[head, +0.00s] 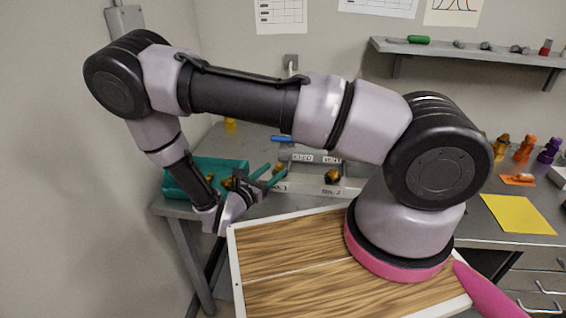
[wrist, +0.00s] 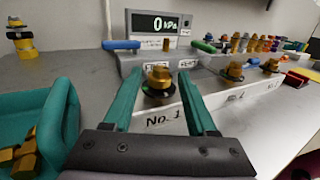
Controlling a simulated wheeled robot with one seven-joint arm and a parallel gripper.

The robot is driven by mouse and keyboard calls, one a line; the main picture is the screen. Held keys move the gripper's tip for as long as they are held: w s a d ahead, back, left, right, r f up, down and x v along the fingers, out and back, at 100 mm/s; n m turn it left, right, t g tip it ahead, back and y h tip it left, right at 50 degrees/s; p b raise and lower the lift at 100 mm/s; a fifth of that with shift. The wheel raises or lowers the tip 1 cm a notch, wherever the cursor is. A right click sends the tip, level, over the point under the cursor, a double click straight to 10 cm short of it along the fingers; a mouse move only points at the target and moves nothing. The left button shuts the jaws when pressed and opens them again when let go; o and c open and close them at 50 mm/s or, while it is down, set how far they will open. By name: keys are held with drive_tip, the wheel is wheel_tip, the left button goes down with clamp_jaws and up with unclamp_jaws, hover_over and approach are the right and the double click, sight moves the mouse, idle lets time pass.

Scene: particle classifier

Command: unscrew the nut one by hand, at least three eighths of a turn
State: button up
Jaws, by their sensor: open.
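Nut one (wrist: 159,77) is a brass hex nut on a dark round base, on a pale block labelled "No. 1" (wrist: 163,121). In the wrist view it lies between the far ends of my two teal fingers. My gripper (wrist: 157,75) is open, with a visible gap between the nut and each finger. In the head view my gripper (head: 270,172) reaches over the bench near this nut, which is small and partly hidden there. I cannot tell from these views how the fingertips' height compares with the nut's.
A teal tray (wrist: 62,100) with brass pieces stands at the left. A display reading "0 kPa" (wrist: 157,22) stands behind the nut. Blue (wrist: 121,44) and green (wrist: 204,46) handles flank it. Another brass fitting (wrist: 234,71), labelled No. 2, is to the right.

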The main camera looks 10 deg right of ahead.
sight(278, 165)
drive_tip(key=x, duration=0.7)
drive_tip(key=shift+d, duration=0.1)
clamp_jaws()
drive_tip(key=shift+n+t+y, duration=0.3)
drive_tip(key=shift+t, duration=0.1)
drive_tip(key=n+t+y, duration=0.1)
drive_tip(key=y, duration=0.1)
drive_tip(key=n+t+y, duration=0.1)
drive_tip(key=n+y, duration=0.1)
drive_tip(key=a+n+t+y, duration=0.1)
drive_tip(key=y, duration=0.1)
drive_tip(key=shift+w+n+t, duration=0.35)
drive_tip(key=shift+n+t, duration=0.05)
drive_tip(key=shift+w+a+f+n+t+y, duration=0.1)
drive_tip(key=shift+a+n+t+y, duration=0.15)
drive_tip(key=shift+n+y, duration=1)
drive_tip(key=shift+a+r+n+t+y, duration=0.25)
drive_tip(key=shift+n+y, duration=0.35)
drive_tip(key=shift+y, duration=1.15)
drive_tip(key=shift+a+f+n+t+y, duration=0.1)
drive_tip(key=shift+a+f+n+y, duration=0.2)
drive_tip(key=shift+n+y, duration=0.95)
drive_tip(key=shift+y, duration=0.45)
